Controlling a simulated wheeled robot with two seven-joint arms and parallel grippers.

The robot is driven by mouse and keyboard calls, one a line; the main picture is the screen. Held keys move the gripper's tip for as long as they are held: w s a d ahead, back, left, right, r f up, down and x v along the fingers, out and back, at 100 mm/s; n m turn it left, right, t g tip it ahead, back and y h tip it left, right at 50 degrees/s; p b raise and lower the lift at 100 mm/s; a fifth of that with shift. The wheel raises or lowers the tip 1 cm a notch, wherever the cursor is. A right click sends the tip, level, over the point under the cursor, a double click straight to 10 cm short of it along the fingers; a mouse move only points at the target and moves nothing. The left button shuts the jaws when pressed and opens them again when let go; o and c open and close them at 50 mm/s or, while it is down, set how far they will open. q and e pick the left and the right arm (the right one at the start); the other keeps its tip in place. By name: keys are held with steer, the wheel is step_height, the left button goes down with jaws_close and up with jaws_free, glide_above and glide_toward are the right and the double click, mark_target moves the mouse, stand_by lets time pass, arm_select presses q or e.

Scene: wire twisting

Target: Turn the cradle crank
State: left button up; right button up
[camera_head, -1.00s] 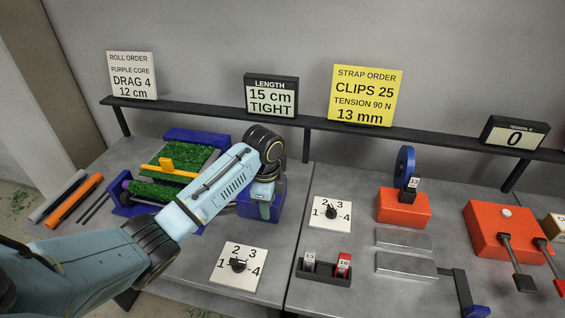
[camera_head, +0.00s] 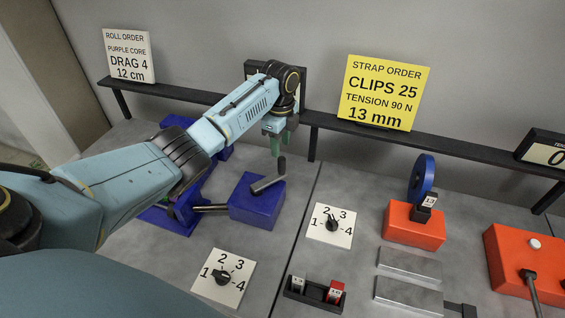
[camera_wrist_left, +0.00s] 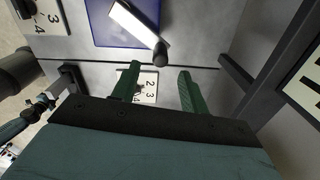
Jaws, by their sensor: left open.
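The blue crank box (camera_head: 257,203) stands on the table at the right end of the cradle, joined to it by a shaft (camera_head: 210,208). On it are a grey crank arm (camera_head: 268,185) and a dark upright handle (camera_head: 282,166). My left gripper (camera_head: 277,143) is open, just above and behind the handle in the head view, apart from it. In the left wrist view my open green fingers (camera_wrist_left: 158,70) point toward the crank arm (camera_wrist_left: 134,24), and the handle's round end (camera_wrist_left: 160,53) shows beyond their tips with nothing gripped. My left arm hides much of the cradle. My right gripper is out of view.
A dial plate (camera_head: 332,226) is right of the box and another dial plate (camera_head: 224,277) is in front. A black clip holder (camera_head: 316,293) and an orange block with a blue wheel (camera_head: 413,224) stand further right. A shelf (camera_head: 330,121) with signs runs behind.

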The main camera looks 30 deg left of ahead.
mark_target(281, 158)
arm_select(q)
step_height(281, 158, down, 9)
steer(key=shift+r+b, duration=0.1)
steer(key=shift+b, duration=0.3)
steer(key=shift+w, duration=0.1)
jaws_close()
